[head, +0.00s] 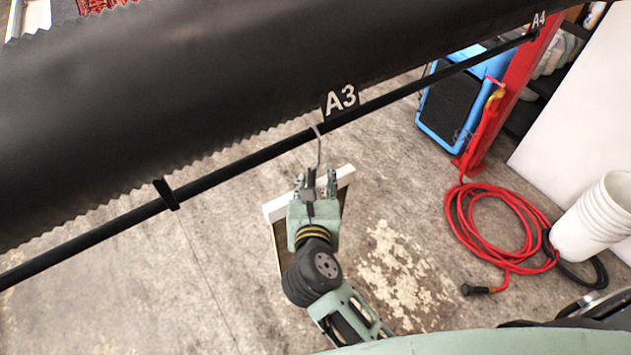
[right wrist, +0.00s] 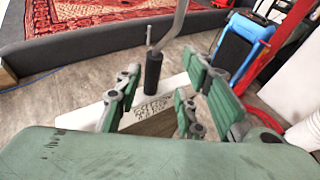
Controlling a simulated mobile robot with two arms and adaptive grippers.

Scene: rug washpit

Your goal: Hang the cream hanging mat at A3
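The cream hanging mat (head: 346,176) hangs below the dark rail (head: 240,171), largely hidden behind my right gripper and arm. Its metal hook (head: 319,142) is over the rail just below the A3 label (head: 341,101). My right gripper (head: 321,181) is just below the rail, at the hook's black grip. In the right wrist view, its fingers (right wrist: 165,80) stand apart with the black grip (right wrist: 152,71) between them, and I see clear space on the right side. The mat's pale top with small lettering (right wrist: 150,108) shows behind the fingers. My left gripper is out of view.
A black sheet with a zigzag edge (head: 190,100) lies behind the rail. A dark clip (head: 166,194) sits on the rail to the left. The A4 label (head: 538,20), a red post (head: 510,85), a red hose (head: 490,225) and white buckets (head: 595,215) are at right.

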